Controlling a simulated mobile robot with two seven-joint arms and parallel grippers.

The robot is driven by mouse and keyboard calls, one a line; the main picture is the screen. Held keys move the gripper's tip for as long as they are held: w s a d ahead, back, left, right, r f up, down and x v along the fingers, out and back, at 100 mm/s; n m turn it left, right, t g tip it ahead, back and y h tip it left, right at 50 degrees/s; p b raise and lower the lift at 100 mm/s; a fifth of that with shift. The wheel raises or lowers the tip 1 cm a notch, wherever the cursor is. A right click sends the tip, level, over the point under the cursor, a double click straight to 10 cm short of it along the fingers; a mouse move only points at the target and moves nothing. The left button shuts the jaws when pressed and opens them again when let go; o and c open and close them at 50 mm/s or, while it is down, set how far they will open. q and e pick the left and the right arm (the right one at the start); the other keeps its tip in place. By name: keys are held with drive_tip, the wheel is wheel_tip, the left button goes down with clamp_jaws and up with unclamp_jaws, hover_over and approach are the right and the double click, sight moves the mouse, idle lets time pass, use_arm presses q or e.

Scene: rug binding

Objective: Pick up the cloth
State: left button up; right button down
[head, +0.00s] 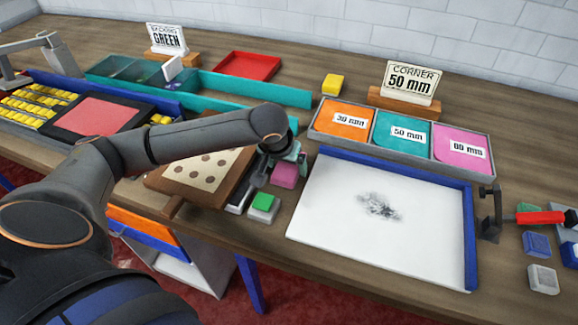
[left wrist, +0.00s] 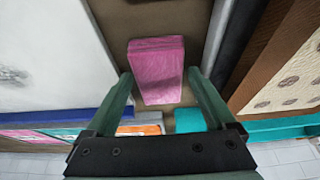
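A pink block-shaped piece that looks like a folded cloth (head: 285,175) lies on the bench between the dotted board and the white panel. It also shows in the left wrist view (left wrist: 158,72). My left gripper (left wrist: 158,78) is open, with one green finger on each side of the pink cloth. Gaps show between the fingers and its sides, so it does not look gripped. In the head view my left gripper (head: 275,170) is partly hidden by its own wrist. My right gripper is not in view.
A green-topped block (head: 263,203) sits just in front of the pink cloth. The dotted board (head: 203,170) is to the left. The white panel (head: 370,220) with blue edging is to the right. A tray of labelled swatches (head: 403,132) and a yellow block (head: 332,84) are behind.

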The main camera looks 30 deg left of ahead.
use_arm(q)
drive_tip(key=c, duration=1.1)
drive_tip(key=shift+o, duration=0.2)
drive_tip(key=shift+r, duration=0.15)
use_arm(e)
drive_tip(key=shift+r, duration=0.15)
